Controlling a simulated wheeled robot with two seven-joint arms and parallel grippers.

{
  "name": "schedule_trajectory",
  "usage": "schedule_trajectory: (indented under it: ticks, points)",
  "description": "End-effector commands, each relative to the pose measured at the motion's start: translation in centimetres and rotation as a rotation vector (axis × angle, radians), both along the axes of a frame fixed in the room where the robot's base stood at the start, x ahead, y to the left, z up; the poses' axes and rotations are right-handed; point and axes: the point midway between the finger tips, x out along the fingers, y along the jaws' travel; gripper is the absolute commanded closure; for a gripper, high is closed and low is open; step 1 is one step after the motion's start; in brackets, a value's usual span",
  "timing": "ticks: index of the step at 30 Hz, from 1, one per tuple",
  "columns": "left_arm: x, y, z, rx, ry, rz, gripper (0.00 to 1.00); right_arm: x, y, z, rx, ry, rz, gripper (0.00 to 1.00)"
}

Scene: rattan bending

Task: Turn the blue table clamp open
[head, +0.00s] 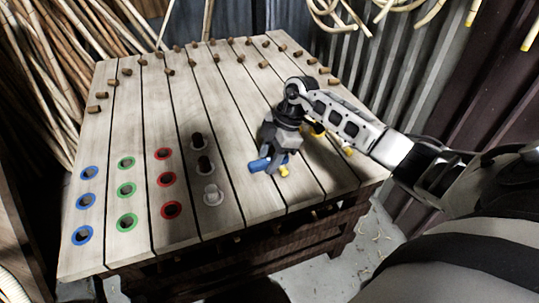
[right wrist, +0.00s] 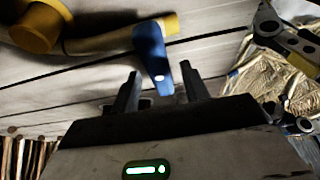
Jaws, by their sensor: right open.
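The blue table clamp (head: 259,165) is on the wooden table (head: 230,110), right of the peg rows. In the right wrist view its blue handle (right wrist: 151,52) points down between my fingers, beside a yellowish rod. My right gripper (head: 276,158) reaches down over the clamp from the right and hides part of it. In the right wrist view the right gripper (right wrist: 160,80) is open, one finger on each side of the handle's lower end. I cannot tell whether either finger touches it. My left gripper is not in view.
Blue (head: 84,201), green (head: 126,190) and red (head: 165,181) ringed holes fill the table's front left. Short wooden pegs (head: 168,71) stand along the far side. Rattan poles (head: 35,75) lean at the left. A corrugated wall (head: 395,60) closes the back right.

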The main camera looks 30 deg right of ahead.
Motion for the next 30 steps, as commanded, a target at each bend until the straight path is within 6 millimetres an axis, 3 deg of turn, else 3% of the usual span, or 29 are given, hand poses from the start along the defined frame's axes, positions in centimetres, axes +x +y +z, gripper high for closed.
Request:
schedule_trajectory:
  ticks: [2,3,7,8,20,30]
  points:
    - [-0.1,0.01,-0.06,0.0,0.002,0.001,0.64,-0.01,-0.01,0.0,0.0,0.0,0.0,0.55]
    - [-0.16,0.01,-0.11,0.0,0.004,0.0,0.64,-0.01,-0.01,0.01,0.0,0.0,0.0,0.6]
    - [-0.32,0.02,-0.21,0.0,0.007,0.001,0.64,-0.01,-0.02,0.02,0.0,0.001,0.0,0.96]
    - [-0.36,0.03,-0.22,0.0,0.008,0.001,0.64,-0.01,-0.02,0.02,0.0,0.001,0.0,1.0]
    - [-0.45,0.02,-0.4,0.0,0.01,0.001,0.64,0.02,-0.11,0.06,-0.001,0.002,0.059,0.99]
    - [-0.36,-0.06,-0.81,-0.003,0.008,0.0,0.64,0.18,-0.14,0.08,-0.001,0.0,0.307,0.99]
